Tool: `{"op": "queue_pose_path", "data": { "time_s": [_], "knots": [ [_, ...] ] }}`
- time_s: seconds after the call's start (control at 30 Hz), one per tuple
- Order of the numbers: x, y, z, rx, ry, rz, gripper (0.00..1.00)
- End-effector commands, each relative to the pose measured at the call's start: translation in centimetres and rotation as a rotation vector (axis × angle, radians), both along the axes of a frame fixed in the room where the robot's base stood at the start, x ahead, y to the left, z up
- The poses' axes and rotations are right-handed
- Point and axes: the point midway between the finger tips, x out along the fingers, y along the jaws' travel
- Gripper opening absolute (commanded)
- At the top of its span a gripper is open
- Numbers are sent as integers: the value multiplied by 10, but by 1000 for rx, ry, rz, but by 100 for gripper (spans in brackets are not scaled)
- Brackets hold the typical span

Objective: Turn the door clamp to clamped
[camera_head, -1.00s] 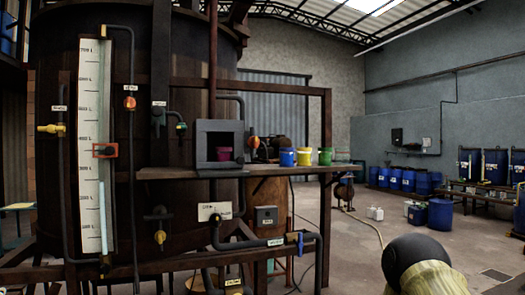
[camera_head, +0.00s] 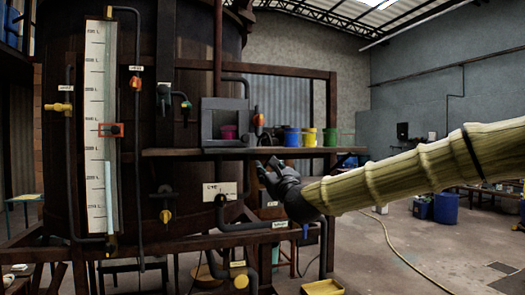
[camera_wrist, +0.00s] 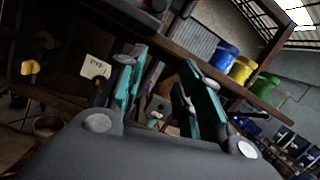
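My gripper (camera_head: 268,172) is in front of the shelf's lower edge in the head view, below and right of the grey open-fronted box. In the wrist view its teal fingers (camera_wrist: 163,72) stand apart with nothing between them. The grey box (camera_head: 207,128) sits on the shelf against the vat, with a magenta cup (camera_head: 229,132) inside. An orange-tipped dark handle (camera_head: 258,119) stands at the box's right side, apart from my gripper. It may be the door clamp; I cannot tell for sure, nor read its position.
The shelf (camera_head: 175,152) runs above my gripper and carries blue (camera_head: 292,137), yellow (camera_head: 309,137) and green (camera_head: 330,137) buckets. A pipe (camera_head: 245,226) and a white label (camera_head: 219,190) lie below it. The sight gauge (camera_head: 96,170) is left. Open floor lies right.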

Motion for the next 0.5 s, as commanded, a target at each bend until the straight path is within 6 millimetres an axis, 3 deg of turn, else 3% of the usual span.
{"op": "queue_pose_path", "data": {
  "time_s": [0.03,0.1,0.2,0.37,0.5],
  "knots": [
    [-5,-4,30,66,-24,8,35],
    [-11,-8,63,145,-46,24,35],
    [-18,-12,93,217,-65,42,35],
    [-17,-12,111,255,-75,51,35],
    [-5,-7,118,253,-74,52,35]
  ]
}}
